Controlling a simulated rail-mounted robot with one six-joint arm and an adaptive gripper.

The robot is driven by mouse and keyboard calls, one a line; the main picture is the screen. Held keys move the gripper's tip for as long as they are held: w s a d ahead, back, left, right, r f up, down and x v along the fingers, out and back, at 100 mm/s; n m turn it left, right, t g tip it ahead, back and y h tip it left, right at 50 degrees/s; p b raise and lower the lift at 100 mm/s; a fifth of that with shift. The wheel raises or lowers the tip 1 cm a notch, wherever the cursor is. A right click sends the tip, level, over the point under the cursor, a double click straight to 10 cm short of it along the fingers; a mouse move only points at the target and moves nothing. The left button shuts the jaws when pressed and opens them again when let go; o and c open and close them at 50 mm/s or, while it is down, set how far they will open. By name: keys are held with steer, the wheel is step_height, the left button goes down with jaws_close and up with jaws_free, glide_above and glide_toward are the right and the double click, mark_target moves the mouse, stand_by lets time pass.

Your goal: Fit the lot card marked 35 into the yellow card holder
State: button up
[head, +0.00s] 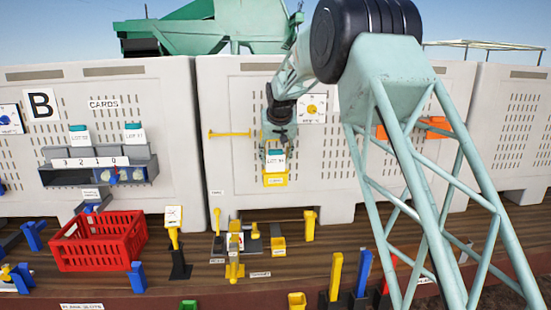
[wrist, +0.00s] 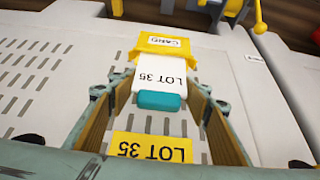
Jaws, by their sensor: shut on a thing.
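The lot card marked 35 (wrist: 160,80) is white with a teal top strip. My gripper (wrist: 162,92) is shut on it, with a finger at each side. The card also shows under my gripper (head: 276,142) in the head view, where the card (head: 276,160) stands upright. The yellow card holder (head: 275,181) is on the front of the middle pale bin. It also shows in the wrist view (wrist: 162,43). The card's lower end meets the holder's mouth; how deep it sits inside I cannot tell. A yellow label reading LOT 35 (wrist: 151,147) is on the bin wall above the holder.
A grey card rack (head: 95,168) with other lot cards hangs on the left bin. A yellow bar (head: 229,134) sticks out left of my gripper. A red crate (head: 98,240) and several small yellow and blue fixtures stand on the wooden deck below.

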steer(key=shift+f+b, duration=0.3)
steer(key=shift+f, duration=0.3)
stand_by(0.3)
steer(key=o, duration=0.9)
steer(key=shift+o, duration=0.2)
steer(key=shift+s+r, duration=0.1)
steer(key=shift+r, duration=0.05)
steer(key=v, duration=1.1)
steer(key=shift+s+r, duration=0.2)
steer(key=shift+r, duration=0.05)
